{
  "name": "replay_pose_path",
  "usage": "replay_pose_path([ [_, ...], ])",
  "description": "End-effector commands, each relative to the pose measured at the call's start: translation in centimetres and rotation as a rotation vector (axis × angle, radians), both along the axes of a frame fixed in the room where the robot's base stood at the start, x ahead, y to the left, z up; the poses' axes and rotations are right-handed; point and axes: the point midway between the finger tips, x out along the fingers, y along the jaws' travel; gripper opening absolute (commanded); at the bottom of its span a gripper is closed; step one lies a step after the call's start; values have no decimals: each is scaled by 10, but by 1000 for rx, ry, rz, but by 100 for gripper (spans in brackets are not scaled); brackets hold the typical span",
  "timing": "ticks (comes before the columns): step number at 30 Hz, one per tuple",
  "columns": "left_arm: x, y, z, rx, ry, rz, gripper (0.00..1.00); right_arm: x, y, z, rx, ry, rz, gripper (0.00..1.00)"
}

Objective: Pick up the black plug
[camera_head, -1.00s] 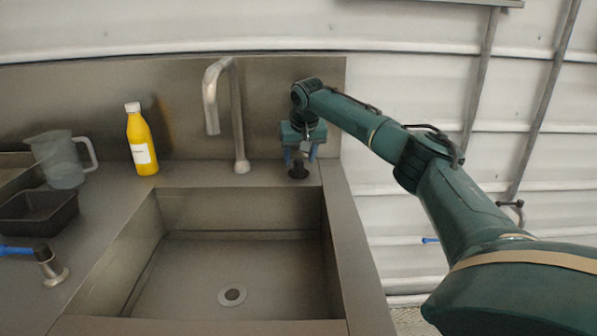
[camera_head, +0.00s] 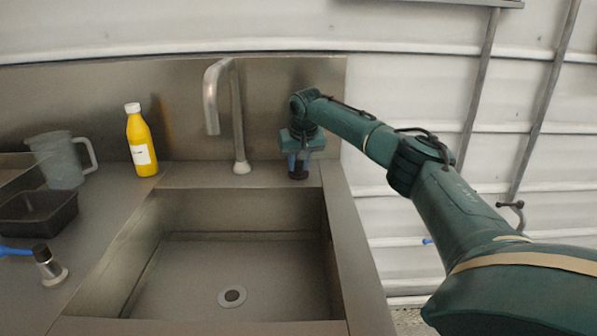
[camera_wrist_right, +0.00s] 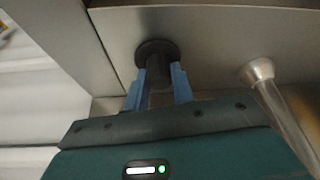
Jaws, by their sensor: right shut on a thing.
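The black plug (camera_head: 298,175) sits on the steel ledge behind the sink, right of the tap; mostly its dark base shows under my gripper. In the right wrist view the black plug (camera_wrist_right: 157,52) shows its round flange and a stem between the blue fingers. My right gripper (camera_head: 299,168) points down over it and is shut on it. The fingers also show in the right wrist view (camera_wrist_right: 158,82). I cannot tell whether the plug is clear of the ledge. My left gripper is not in view.
The tap (camera_head: 238,120) stands close to the left of my right gripper. The steel backsplash (camera_head: 180,95) is behind. A yellow bottle (camera_head: 141,145), a jug (camera_head: 62,160) and a dark tray (camera_head: 38,214) stand at left. The sink basin (camera_head: 190,275) is empty.

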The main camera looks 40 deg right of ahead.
Motion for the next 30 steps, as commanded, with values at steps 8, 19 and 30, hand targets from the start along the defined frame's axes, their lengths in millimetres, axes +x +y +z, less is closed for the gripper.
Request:
replay_pose_path([
  [8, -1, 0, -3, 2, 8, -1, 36, 0, 0, 1, 0, -1, 0, 0],
  [19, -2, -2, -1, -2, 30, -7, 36, 1, 1, 57, 3, -5, 0, 0],
  [30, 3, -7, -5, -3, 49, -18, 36, 0, 0, 100, 0, 0, 0, 0],
])
